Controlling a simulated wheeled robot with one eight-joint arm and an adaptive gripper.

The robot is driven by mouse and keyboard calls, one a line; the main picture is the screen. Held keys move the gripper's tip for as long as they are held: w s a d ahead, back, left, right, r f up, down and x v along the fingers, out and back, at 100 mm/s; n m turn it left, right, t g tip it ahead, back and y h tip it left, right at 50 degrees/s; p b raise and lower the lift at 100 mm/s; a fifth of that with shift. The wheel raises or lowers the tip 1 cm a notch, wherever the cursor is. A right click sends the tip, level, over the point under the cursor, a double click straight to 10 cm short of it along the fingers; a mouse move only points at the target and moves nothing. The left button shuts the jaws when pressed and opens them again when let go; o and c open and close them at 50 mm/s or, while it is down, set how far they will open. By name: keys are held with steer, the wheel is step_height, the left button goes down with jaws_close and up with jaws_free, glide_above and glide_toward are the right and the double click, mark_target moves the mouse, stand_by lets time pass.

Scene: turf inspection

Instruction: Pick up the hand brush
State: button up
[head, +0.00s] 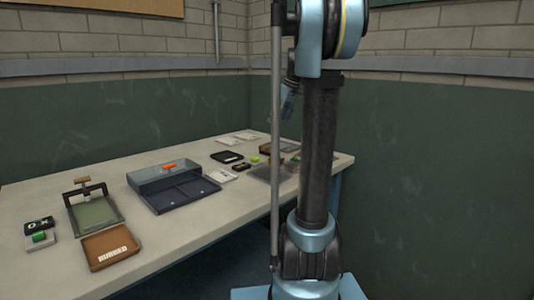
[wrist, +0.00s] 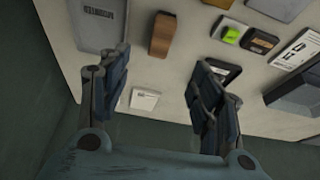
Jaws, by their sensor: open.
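A brown, wooden-looking block (wrist: 162,34), which looks like the hand brush, lies on the pale table near the top middle of the wrist view. Its bristles cannot be made out. My gripper (wrist: 163,68) is open and empty, with its two fingers wide apart, and the brown block lies beyond the fingertips, between them in the picture and apart from them. In the head view my gripper (head: 289,97) shows partly behind my arm, above the far right of the table. My arm hides much of that part of the table.
A grey tray (wrist: 92,24) lies left of the brown block, and a small white card (wrist: 145,99) is nearer. A blue-grey lidded case (head: 165,176) stands mid-table. A wall is behind the table.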

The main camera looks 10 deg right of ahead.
glide_toward(268, 147)
steer(key=x, duration=0.5)
steer(key=shift+w+d+f, duration=0.1)
steer(key=shift+w+d, duration=0.1)
steer(key=shift+d, duration=0.1)
steer(key=x, duration=0.4)
steer(key=shift+w+a+f, duration=0.1)
steer(key=shift+w+a, duration=0.1)
steer(key=shift+a, duration=0.05)
steer(key=shift+w+a+f, duration=0.1)
steer(key=shift+f, duration=0.3)
steer(key=shift+f, duration=0.15)
steer(key=c, duration=1.3)
step_height(268, 147, up, 10)
steer(key=shift+r, duration=0.2)
